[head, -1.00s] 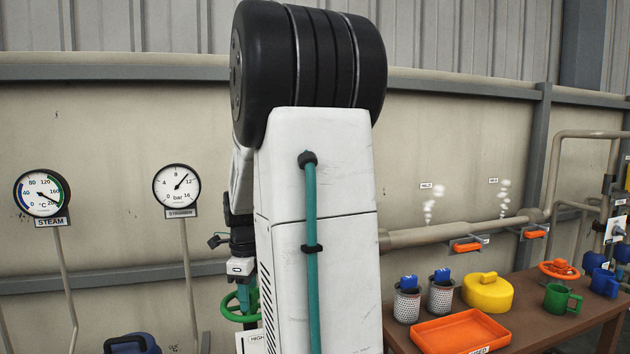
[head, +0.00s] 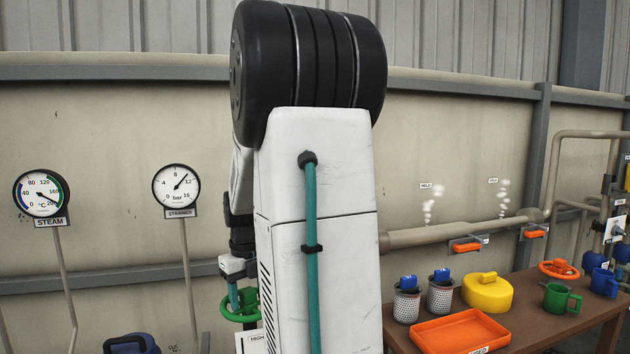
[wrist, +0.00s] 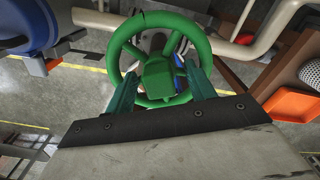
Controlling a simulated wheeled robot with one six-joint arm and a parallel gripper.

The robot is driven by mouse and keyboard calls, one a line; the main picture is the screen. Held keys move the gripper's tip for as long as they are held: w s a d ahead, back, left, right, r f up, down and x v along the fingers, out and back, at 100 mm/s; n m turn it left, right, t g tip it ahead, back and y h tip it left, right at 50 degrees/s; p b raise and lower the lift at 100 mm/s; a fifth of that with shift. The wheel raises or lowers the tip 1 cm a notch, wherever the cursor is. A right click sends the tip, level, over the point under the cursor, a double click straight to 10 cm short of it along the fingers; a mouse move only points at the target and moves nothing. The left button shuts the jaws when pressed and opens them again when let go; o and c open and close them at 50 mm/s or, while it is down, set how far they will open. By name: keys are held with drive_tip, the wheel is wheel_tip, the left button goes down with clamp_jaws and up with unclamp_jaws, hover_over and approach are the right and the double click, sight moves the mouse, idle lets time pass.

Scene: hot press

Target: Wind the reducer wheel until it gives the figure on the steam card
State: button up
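The green reducer wheel (wrist: 160,13) fills the upper middle of the wrist view, with a blocky green hub. In the head view the wheel (head: 238,317) shows low, left of my arm, partly hidden. My gripper (wrist: 160,75) is open, its two teal fingers spread either side of the hub, over the wheel's ring; contact cannot be told. In the head view my gripper (head: 233,297) is just above the wheel. The STEAM gauge (head: 42,193) in °C has its needle pointing lower right, near the high end. A white card (head: 250,342) marked HIGH is mostly hidden by my arm.
The STRAINER gauge (head: 176,186), in bar, stands right of the steam gauge. A brown table (head: 560,325) at right holds an orange tray (head: 460,335), a yellow lidded thing (head: 487,292), mugs and perforated cups. A blue object (head: 132,343) is low at left.

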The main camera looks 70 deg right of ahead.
drive_tip(key=shift+w, duration=0.1)
drive_tip(key=n, duration=1.8)
drive_tip(key=shift+c, duration=0.3)
